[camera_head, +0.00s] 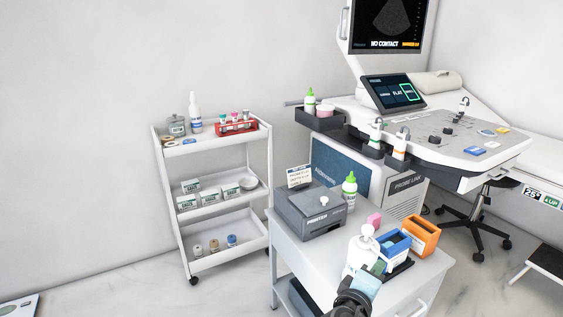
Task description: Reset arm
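My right gripper (352,294) is at the bottom, right of centre, low in front of the small grey cabinet (413,268). Its dark fingers are seen from behind, and I cannot tell if they are open or shut. A light blue piece (367,284) shows right at the fingertips; whether it is held or lies behind them is unclear. A white pump bottle (361,250) stands just beyond the gripper. My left gripper is out of view.
A white trolley (221,206) stands left. The ultrasound console (446,142) is behind. Floor at lower left is mostly clear.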

